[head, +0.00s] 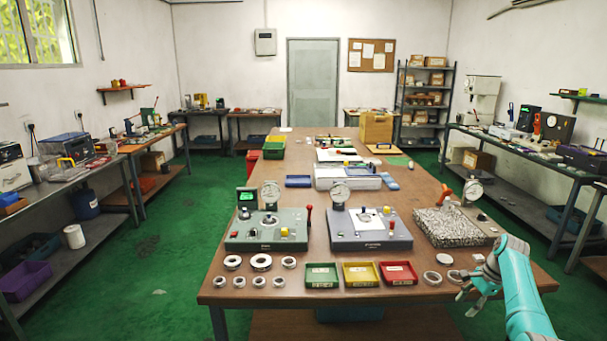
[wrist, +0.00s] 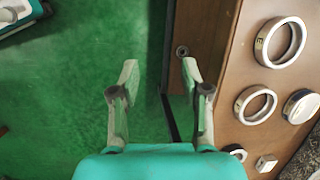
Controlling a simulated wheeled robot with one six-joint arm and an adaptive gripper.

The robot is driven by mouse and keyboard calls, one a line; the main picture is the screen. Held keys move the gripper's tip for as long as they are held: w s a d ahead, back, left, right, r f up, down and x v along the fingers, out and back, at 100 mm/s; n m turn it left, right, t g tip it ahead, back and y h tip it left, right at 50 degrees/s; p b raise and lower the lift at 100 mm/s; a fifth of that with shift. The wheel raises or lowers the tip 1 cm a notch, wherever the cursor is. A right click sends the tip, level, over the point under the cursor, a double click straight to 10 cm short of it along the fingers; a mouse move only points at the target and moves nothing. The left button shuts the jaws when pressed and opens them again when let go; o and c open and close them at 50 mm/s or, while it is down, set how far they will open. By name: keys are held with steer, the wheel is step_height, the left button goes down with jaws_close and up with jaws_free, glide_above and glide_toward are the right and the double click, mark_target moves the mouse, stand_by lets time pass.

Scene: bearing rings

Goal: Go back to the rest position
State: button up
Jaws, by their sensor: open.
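My gripper (head: 471,289) is at the right front corner of the long wooden table (head: 360,308) in the head view. In the wrist view my gripper (wrist: 160,66) has its two fingers spread apart, with nothing between them but the green floor and the table's edge below. Metal rings lie on the table to the right of the fingers in the wrist view, one larger ring (wrist: 280,23) and another ring (wrist: 240,106) nearer. In the head view a ring (head: 425,277) lies left of my gripper.
Green (head: 321,284), yellow (head: 361,282) and red (head: 398,281) trays stand along the front edge. Several rings lie at the front left. Two gauge fixtures (head: 250,243) (head: 385,243) and a granite block (head: 440,236) with a dial stand behind. Green floor (head: 150,270) is open left of the table.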

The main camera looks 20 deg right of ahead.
steer(key=a+f+n+t+h, duration=0.1)
steer(key=a+f+n, duration=0.1)
steer(key=a+f, duration=0.85)
steer(key=a+f+n+t+h, duration=0.1)
steer(key=a+f+n+h, duration=0.1)
steer(key=a+f, duration=0.9)
steer(key=s+a+f+n+t+h, duration=0.1)
steer(key=s+a+f+n, duration=0.2)
steer(key=s+a+f, duration=0.4)
steer(key=s+a+f+n+t, duration=0.25)
steer(key=s+a, duration=0.25)
steer(key=a, duration=0.4)
steer(key=s+a+r+n+t, duration=0.1)
steer(key=s+a+r+n, duration=0.1)
steer(key=s+a+r, duration=0.55)
steer(key=s+a+r+n+t, duration=0.25)
steer(key=s+a, duration=0.25)
steer(key=s, duration=0.5)
steer(key=s+a+r+n+t, duration=0.1)
steer(key=s+r, duration=0.3)
steer(key=r, duration=0.4)
steer(key=s+a+r+n+t, duration=0.1)
steer(key=s+a+r+n, duration=0.2)
steer(key=r, duration=0.6)
steer(key=s+a+r+n+t+y, duration=0.1)
steer(key=s+r+n, duration=0.1)
steer(key=s+r, duration=0.5)
steer(key=shift+a+r+n+t, duration=0.3)
steer(key=shift+a+r+n, duration=0.1)
steer(key=shift+r, duration=0.55)
